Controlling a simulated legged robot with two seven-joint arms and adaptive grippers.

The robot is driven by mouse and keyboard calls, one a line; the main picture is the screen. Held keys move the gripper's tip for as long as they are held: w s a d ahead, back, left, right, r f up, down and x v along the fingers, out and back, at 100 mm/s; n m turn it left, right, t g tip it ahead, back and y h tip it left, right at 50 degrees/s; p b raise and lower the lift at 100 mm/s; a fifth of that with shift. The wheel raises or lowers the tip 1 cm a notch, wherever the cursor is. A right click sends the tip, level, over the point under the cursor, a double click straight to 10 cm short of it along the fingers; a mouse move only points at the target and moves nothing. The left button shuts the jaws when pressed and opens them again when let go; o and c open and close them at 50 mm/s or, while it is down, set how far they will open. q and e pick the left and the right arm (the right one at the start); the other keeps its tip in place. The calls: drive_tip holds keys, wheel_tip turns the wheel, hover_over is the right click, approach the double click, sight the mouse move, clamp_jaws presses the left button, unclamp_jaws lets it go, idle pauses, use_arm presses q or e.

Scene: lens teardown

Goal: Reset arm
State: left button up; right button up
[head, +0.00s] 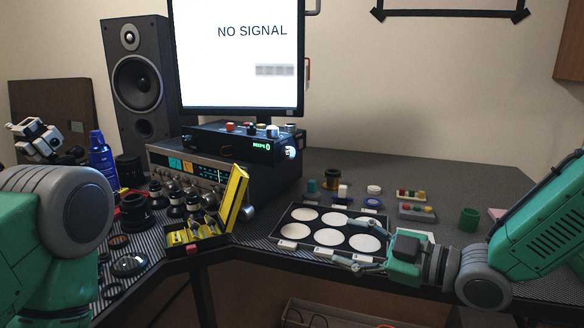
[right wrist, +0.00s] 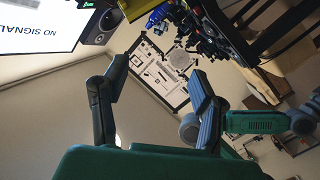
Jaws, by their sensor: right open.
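My right gripper (head: 362,244) reaches in from the right over the black tray (head: 285,244) with white round pads on the desk. Its two fingers are spread apart and nothing is between them. In the right wrist view the same gripper (right wrist: 158,74) shows both fingers wide apart, with wall and a distant panel behind the gap. My left arm (head: 75,212) stands at the left edge, bent in front of the desk. Its gripper does not show in the head view.
A yellow case (head: 234,198) stands open left of the tray. Lens parts (head: 135,212) and a blue bottle (head: 101,160) crowd the left desk. A green cup (head: 469,219) and small coloured-part holders (head: 416,211) lie to the right. The back right desktop is clear.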

drive_tip(key=s+d+f+m+g+h+p, duration=0.1)
drive_tip(key=s+d+f+m+h, duration=0.2)
drive_tip(key=f, duration=0.4)
drive_tip(key=s+d+f+m+g+h+p, duration=0.1)
drive_tip(key=s+f+m+h, duration=0.1)
drive_tip(key=s+f+m, duration=0.4)
drive_tip(key=s+d+f+m+g+h, duration=0.1)
drive_tip(key=s+d+f+h, duration=0.2)
drive_tip(key=f, duration=0.5)
drive_tip(key=s+d+f+m+g+h, duration=0.2)
drive_tip(key=s+d, duration=0.1)
drive_tip(key=s, duration=0.4)
drive_tip(key=s+d+f+m+g+h+p, duration=0.1)
drive_tip(key=s+d+f+m+g+h, duration=0.1)
drive_tip(key=s, duration=0.5)
drive_tip(key=s+d+f+m+g+h+p, duration=0.1)
drive_tip(key=s+d+f+m+h, duration=0.1)
drive_tip(key=s+d+f, duration=0.2)
drive_tip(key=s+d, duration=0.1)
drive_tip(key=s, duration=0.2)
drive_tip(key=shift+d+f+m+g, duration=0.2)
drive_tip(key=shift+d+m+g, duration=0.15)
drive_tip(key=shift+m+g, duration=0.05)
drive_tip(key=shift+w, duration=0.1)
